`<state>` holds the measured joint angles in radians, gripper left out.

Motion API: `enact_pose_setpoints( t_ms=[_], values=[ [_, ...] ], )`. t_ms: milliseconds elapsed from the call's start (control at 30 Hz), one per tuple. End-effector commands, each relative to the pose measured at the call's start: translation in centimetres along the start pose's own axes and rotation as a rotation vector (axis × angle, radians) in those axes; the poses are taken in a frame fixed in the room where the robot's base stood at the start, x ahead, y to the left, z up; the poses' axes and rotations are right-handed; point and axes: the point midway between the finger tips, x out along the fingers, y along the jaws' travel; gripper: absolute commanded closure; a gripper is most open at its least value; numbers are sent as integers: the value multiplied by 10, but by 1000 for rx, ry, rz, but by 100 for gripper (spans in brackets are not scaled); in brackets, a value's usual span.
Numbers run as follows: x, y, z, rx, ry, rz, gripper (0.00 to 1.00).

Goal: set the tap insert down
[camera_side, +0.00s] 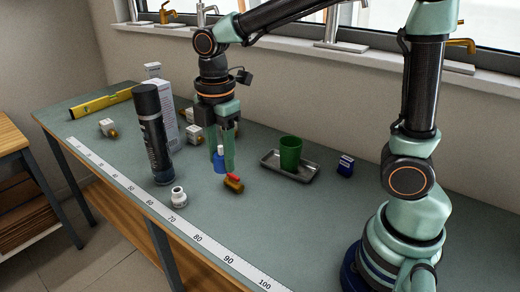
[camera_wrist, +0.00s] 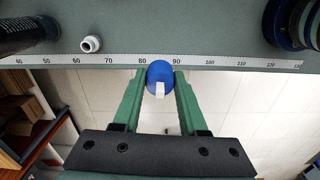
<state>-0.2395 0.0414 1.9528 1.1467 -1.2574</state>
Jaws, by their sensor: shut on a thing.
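The tap insert (camera_side: 219,161) is a small blue piece with a white stem. My gripper (camera_side: 223,160) points down over the bench and is shut on it. In the wrist view the insert (camera_wrist: 159,74) sits between the two green fingertips (camera_wrist: 160,82), its white stem toward the camera. I cannot tell whether its underside touches the bench top (camera_side: 215,225).
A white fitting (camera_side: 179,198) and a dark can (camera_side: 152,135) stand to the left.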

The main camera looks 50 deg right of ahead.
Motion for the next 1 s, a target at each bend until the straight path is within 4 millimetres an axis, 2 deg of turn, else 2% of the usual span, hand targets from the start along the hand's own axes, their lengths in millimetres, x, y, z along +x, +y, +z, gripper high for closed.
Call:
enact_pose_setpoints(
  t_ms=[167, 600, 800, 1000],
  values=[
    [4, 0, 19, 288, -1, -1, 100],
    [17, -7, 72, 1199, 0, 0, 100],
    [20, -10, 84, 1432, 0, 0, 100],
    [21, -11, 87, 1501, 0, 0, 100]
  ],
)
